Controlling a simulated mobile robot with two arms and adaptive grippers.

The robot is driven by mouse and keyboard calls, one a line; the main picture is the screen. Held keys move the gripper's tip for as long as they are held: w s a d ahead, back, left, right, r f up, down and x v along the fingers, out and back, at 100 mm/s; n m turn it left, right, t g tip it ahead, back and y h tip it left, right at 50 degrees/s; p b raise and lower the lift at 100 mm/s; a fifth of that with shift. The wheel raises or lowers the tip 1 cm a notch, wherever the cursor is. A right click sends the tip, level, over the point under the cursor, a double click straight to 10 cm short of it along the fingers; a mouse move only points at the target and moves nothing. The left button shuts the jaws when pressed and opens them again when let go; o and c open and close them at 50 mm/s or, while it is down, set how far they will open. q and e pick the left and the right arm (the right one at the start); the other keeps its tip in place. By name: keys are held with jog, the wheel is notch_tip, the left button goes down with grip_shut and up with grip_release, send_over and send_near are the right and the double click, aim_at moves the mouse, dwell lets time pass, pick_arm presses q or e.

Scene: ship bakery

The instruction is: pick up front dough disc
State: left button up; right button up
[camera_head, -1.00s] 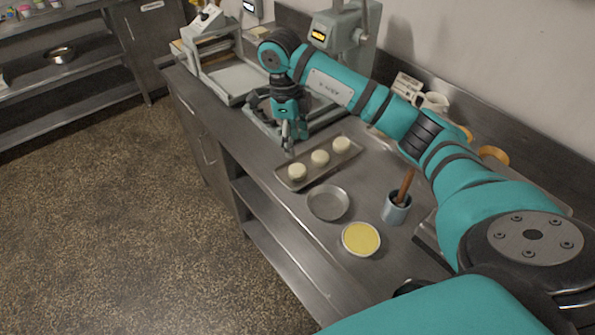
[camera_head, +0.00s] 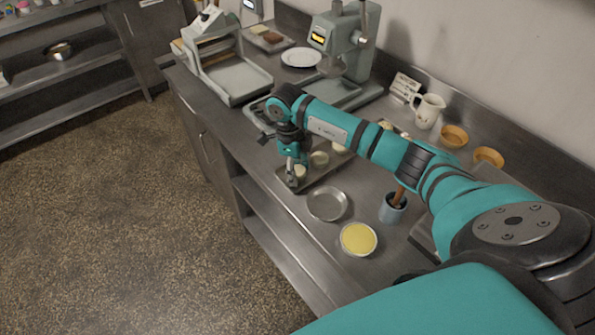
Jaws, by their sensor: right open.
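Several pale dough discs sit in a row on a metal tray (camera_head: 319,178) on the steel counter. The front dough disc (camera_head: 301,172) is at the tray's near left end and is partly covered by my right gripper. The middle dough disc (camera_head: 320,159) is clear of the gripper, and the back disc (camera_head: 339,148) is partly behind my arm. My right gripper (camera_head: 292,180) points down at the front disc with its jaws open. I cannot tell whether the fingers touch the disc. My left gripper is not in view.
An empty round pan (camera_head: 327,204), a yellow-filled dish (camera_head: 358,239) and a blue-grey cup with a brown handle (camera_head: 392,210) stand in front of the tray. A mixer-like machine (camera_head: 345,45), jug (camera_head: 429,111) and orange bowls (camera_head: 454,136) stand behind.

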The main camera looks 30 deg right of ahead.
jog(key=c, duration=0.8)
jog(key=shift+r, duration=0.1)
